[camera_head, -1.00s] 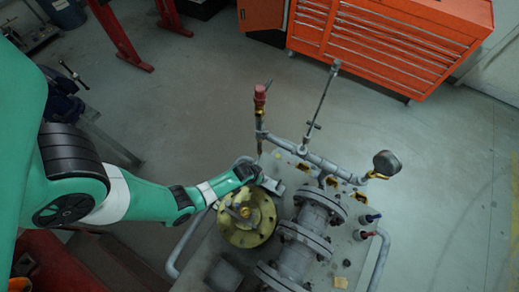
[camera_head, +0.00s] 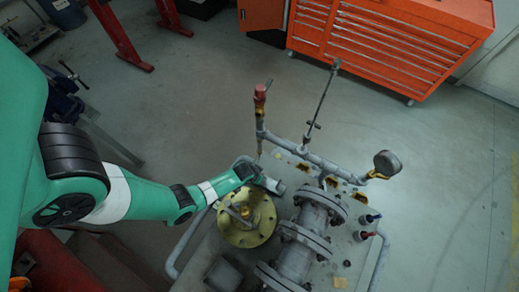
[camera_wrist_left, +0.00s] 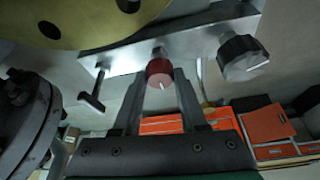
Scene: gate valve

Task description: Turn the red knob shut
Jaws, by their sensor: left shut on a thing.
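The red knob (camera_wrist_left: 158,72) shows in the left wrist view, below a silver metal bar, with a white line on its face. My left gripper (camera_wrist_left: 160,78) has its two fingers on either side of the knob and is shut on it. In the head view my left gripper (camera_head: 268,182) reaches in from the left to the back of the brass flange (camera_head: 247,220). The red knob is hidden there. My right gripper is in neither view.
A black knob (camera_wrist_left: 240,56) and a small black lever (camera_wrist_left: 92,102) sit on the same bar, either side of the red knob. Grey flanged pipe (camera_head: 296,255), a gauge (camera_head: 387,164) and a red-topped upright pipe (camera_head: 260,95) stand nearby. An orange tool cabinet (camera_head: 385,40) is behind.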

